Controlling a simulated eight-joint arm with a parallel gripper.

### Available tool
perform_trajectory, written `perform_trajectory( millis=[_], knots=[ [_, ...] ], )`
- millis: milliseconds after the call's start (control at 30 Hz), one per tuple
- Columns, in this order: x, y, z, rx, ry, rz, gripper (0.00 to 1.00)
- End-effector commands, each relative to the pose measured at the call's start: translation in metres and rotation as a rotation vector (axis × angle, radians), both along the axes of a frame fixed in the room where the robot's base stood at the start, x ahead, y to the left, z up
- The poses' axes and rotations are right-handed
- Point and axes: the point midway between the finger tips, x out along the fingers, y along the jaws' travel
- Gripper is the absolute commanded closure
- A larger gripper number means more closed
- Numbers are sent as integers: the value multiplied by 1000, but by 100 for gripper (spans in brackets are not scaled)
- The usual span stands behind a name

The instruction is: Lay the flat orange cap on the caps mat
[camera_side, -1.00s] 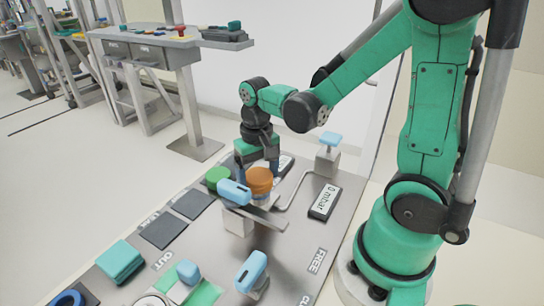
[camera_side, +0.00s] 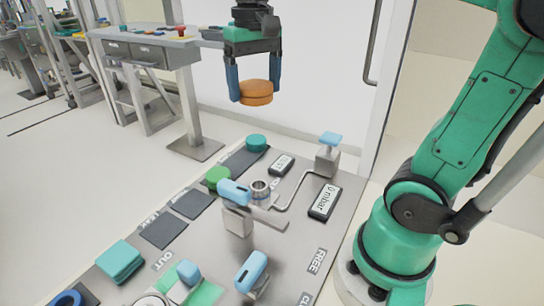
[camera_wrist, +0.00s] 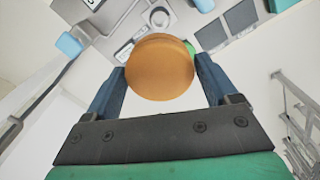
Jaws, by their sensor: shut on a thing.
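The orange cap (camera_side: 257,88) is a round, flat-sided disc, held between the two blue fingers of my gripper (camera_side: 254,95) high above the bench. In the wrist view the orange cap (camera_wrist: 160,70) fills the gap between the fingertips. A dark mat (camera_side: 236,164) lies at the bench's far end with a teal round cap (camera_side: 256,142) on it. Two more dark mats (camera_side: 188,204) (camera_side: 161,231) lie nearer along the left edge. The lettering is too small to tell surely which is the caps mat.
A bare steel ring fitting (camera_side: 260,187) stands mid-bench, beside a green round piece (camera_side: 214,176) and a blue-handled clamp (camera_side: 234,192). A blue-topped valve (camera_side: 329,142) and a gauge display (camera_side: 325,202) stand to the right. A teal block (camera_side: 120,262) lies front left.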

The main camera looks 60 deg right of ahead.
Motion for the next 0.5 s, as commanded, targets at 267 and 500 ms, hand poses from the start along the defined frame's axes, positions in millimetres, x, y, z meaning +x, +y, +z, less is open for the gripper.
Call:
perform_trajectory(
  millis=[267, 500],
  knots=[
    [0, 0, 16, 0, 0, 0, 81],
    [0, 0, 27, 0, 0, 0, 81]
  ],
)
